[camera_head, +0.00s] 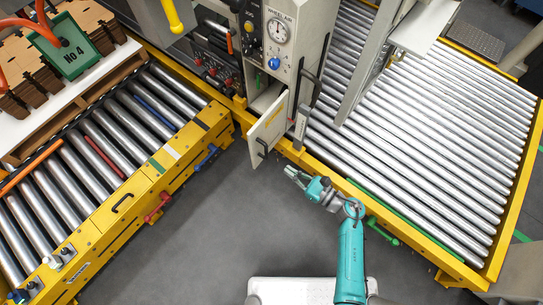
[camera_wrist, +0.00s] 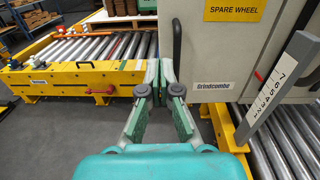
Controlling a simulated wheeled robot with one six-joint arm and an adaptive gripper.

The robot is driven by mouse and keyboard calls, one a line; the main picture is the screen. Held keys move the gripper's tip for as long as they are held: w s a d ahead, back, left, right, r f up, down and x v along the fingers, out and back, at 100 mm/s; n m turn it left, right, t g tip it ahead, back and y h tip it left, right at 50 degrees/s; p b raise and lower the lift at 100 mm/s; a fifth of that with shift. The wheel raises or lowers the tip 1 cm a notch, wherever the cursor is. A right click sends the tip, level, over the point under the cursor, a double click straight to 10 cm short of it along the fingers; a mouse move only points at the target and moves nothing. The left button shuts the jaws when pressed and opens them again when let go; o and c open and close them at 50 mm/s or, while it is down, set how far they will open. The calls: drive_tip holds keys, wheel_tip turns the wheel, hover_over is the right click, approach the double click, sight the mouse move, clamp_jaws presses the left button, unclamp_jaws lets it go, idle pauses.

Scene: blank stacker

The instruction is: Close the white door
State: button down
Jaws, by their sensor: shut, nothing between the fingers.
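The white door (camera_head: 266,127) stands open, swung out from the grey cabinet (camera_head: 300,25). A dark gap shows behind it, and it has a black handle (camera_head: 262,149) on its outer face. In the wrist view the door (camera_wrist: 215,50) fills the upper right, with a yellow "SPARE WHEEL" label and its handle (camera_wrist: 177,40) at the left edge. My gripper (camera_head: 289,172) is shut and empty, just below and right of the door in the head view. In the wrist view its fingertips (camera_wrist: 160,72) overlap the door's lower left edge; I cannot tell whether they touch.
Roller conveyors with yellow frames lie left (camera_head: 95,150) and right (camera_head: 430,130). A grey numbered post (camera_wrist: 283,85) stands right of the door. Grey floor (camera_head: 200,225) is clear between the conveyors.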

sight(252, 146)
drive_tip(key=x, duration=1.3)
drive_tip(key=shift+w+a, duration=0.25)
drive_tip(key=shift+a, duration=0.1)
